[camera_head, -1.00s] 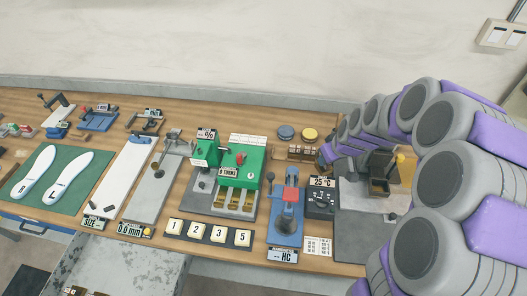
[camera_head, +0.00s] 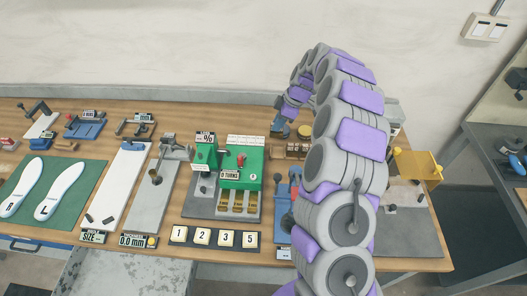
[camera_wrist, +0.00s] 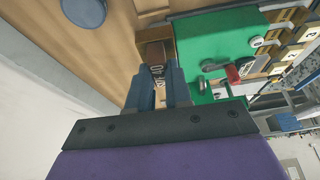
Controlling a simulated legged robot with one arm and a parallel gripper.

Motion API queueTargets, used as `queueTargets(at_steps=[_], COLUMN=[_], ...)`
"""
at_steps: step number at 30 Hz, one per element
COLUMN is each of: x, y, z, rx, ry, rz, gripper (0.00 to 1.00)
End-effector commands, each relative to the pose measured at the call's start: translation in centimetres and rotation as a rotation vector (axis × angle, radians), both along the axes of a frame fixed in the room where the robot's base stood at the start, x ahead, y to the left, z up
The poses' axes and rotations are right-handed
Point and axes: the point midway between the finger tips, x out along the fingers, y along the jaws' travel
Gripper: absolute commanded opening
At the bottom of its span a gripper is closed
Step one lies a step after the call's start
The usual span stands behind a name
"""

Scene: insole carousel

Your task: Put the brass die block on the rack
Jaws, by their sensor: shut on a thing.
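My gripper (camera_head: 277,128) is at the back of the bench, just behind and right of the green machine. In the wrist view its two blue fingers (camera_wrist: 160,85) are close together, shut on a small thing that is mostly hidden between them. I take it for the brass die block, but its shape and colour do not show clearly. A low brown rack with white number tags (camera_head: 297,150) stands right of the green machine, in front of the discs.
The green machine (camera_head: 243,168) stands close to the left of the rack. A blue-grey disc (camera_wrist: 84,10) lies on the bench near the gripper. My arm covers the bench right of the rack. A yellow plate fixture (camera_head: 418,165) stands at the right end.

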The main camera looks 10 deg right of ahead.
Motion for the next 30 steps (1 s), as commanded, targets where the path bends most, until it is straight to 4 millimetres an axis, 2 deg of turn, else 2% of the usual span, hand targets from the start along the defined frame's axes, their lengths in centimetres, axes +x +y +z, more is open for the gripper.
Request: queueTargets(at_steps=[5, 8, 15, 20, 27, 30], x=[0.4, 0.4, 0.3, 0.2, 0.3, 0.3], y=[-1.1, -1.0, -0.2, -0.1, -0.7, -0.8], z=[-0.2, -1.3, -5.6, -6.9, -9.9, -10.1], rx=[0.005, 0.005, -0.003, -0.003, 0.002, 0.002], ry=[-0.004, -0.001, 0.003, 0.001, 0.000, -0.002], rz=[0.027, 0.031, 0.033, 0.031, 0.030, 0.031], gripper=[0.00, 0.00, 0.00, 0.00, 0.00, 0.00])
